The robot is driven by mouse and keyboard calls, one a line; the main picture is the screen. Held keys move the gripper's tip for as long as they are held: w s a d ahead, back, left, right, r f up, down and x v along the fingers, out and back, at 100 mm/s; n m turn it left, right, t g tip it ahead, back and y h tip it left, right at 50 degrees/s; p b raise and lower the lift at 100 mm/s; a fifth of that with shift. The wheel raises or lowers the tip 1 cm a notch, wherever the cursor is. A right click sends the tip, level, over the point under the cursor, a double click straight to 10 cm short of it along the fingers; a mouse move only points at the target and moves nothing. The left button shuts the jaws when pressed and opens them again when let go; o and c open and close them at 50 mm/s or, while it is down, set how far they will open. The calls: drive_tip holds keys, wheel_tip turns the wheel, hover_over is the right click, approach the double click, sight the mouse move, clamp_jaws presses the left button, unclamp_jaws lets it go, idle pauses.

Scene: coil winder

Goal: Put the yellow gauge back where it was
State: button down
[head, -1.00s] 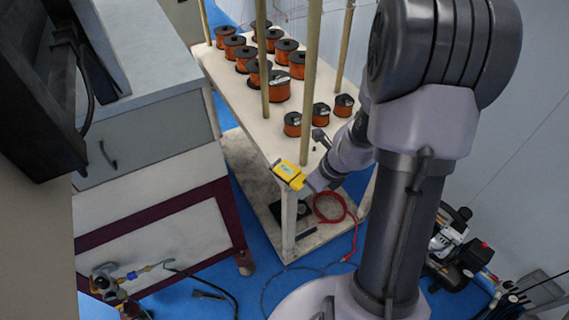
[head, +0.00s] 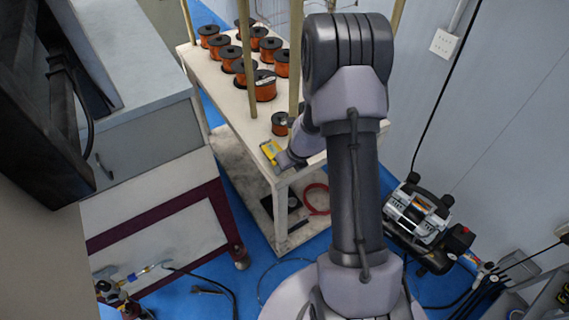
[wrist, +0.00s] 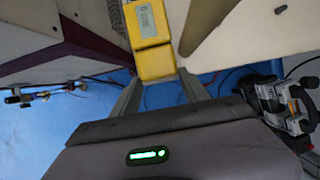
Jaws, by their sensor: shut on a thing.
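The yellow gauge (head: 270,151) is at the front left corner of the white table (head: 235,128) in the head view. In the wrist view the yellow gauge (wrist: 151,40) sits between the fingertips, with a grey label on its upper part. My gripper (wrist: 155,78) is shut on its lower end. In the head view my gripper (head: 281,158) is small and partly hidden by my wrist. I cannot tell whether the gauge touches the tabletop.
Several orange wire spools (head: 265,86) and wooden posts (head: 295,60) stand on the table. A grey cabinet (head: 160,140) is on the left. A red hose (head: 316,199) lies on the lower shelf. A compressor (head: 418,220) stands on the floor at the right.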

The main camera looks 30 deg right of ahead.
sight(283, 174)
drive_tip(key=b+x, duration=0.3)
drive_tip(key=x, duration=0.1)
drive_tip(key=shift+s+f, duration=0.15)
drive_tip(key=shift+f, duration=0.05)
drive_tip(key=shift+r, duration=0.2)
drive_tip(key=shift+f, duration=0.15)
drive_tip(key=c, duration=0.6)
unclamp_jaws()
